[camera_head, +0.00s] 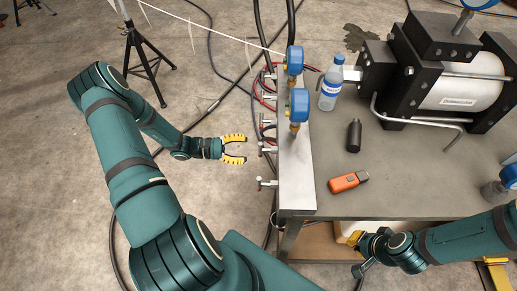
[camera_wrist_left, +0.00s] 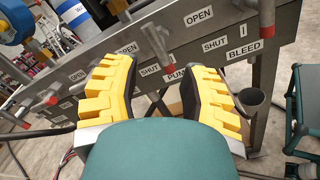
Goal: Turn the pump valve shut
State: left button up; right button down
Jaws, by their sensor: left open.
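The pump valve lever (camera_wrist_left: 157,45) is a grey bar on the front of a metal panel, tilted, with its red tip low, near the SHUT and PUMP labels. The PUMP label (camera_wrist_left: 176,72) is partly covered by a finger. In the head view this valve (camera_head: 267,148) seems to be the second from the near end. My left gripper (camera_head: 236,150) is open, its fingers pointing at the panel, a short gap to the left of the valve. In the left wrist view its yellow fingers (camera_wrist_left: 155,85) stand on either side of the lever. My right gripper (camera_head: 356,241) is beside the bench's near edge; its jaws are unclear.
The bleed valve (camera_wrist_left: 265,15) is to the right on the panel and another red-tipped lever (camera_wrist_left: 46,97) to the left. Blue gauges (camera_head: 299,103), a bottle (camera_head: 331,85), a black cylinder (camera_head: 354,136), an orange tool (camera_head: 348,181) and a pump (camera_head: 450,90) are on the bench.

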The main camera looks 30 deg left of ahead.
pick_arm(q)
jog(key=shift+v, duration=1.95)
